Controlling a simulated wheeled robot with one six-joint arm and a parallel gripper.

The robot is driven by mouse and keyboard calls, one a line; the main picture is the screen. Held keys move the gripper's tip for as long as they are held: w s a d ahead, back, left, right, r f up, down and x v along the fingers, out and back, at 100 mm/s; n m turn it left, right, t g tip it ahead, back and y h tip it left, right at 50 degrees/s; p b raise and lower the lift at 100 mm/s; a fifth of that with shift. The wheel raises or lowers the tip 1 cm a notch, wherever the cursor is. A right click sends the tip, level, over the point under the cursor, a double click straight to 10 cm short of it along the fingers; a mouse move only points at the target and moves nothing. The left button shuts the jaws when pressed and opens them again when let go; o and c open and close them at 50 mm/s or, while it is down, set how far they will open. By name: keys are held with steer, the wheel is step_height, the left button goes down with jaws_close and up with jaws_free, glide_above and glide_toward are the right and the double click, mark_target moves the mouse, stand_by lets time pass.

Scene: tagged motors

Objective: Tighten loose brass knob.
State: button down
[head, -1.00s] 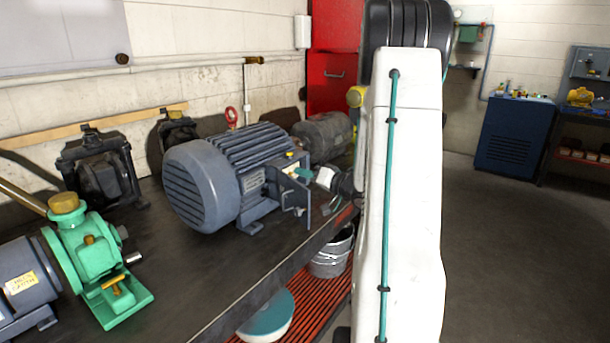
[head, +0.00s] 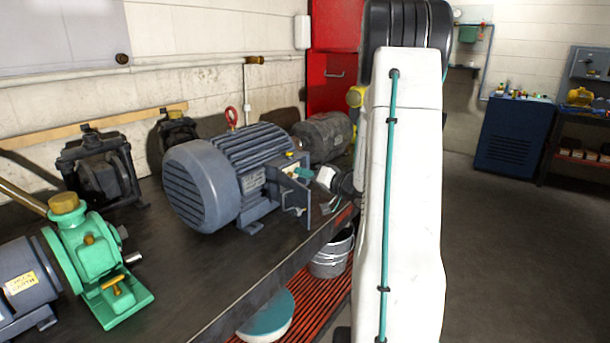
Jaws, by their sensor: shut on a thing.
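The blue-grey motor (head: 205,185) lies on the dark bench with its finned body toward the back wall. Its open terminal box (head: 285,185) faces right, with a small yellow part on top. My gripper (head: 301,172), with teal fingertips, reaches in from the right at the box. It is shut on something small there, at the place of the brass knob. The knob itself is hidden by the fingers and too small to make out. My white arm covers the view just right of the motor.
A green pump (head: 95,262) with brass fittings and another grey motor (head: 25,285) stand at the front left. Dark machines line the back of the bench. A metal bucket (head: 330,258) and a teal-topped bowl (head: 268,315) are on the red slatted shelf below. Open floor lies right.

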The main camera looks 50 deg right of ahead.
steer(key=shift+d, duration=0.1)
stand_by(0.4)
steer(key=c, duration=1.7)
jaws_free()
steer(key=shift+s, duration=0.1)
steer(key=s, duration=0.7)
steer(key=shift+s+d, duration=0.3)
steer(key=shift+s, duration=0.05)
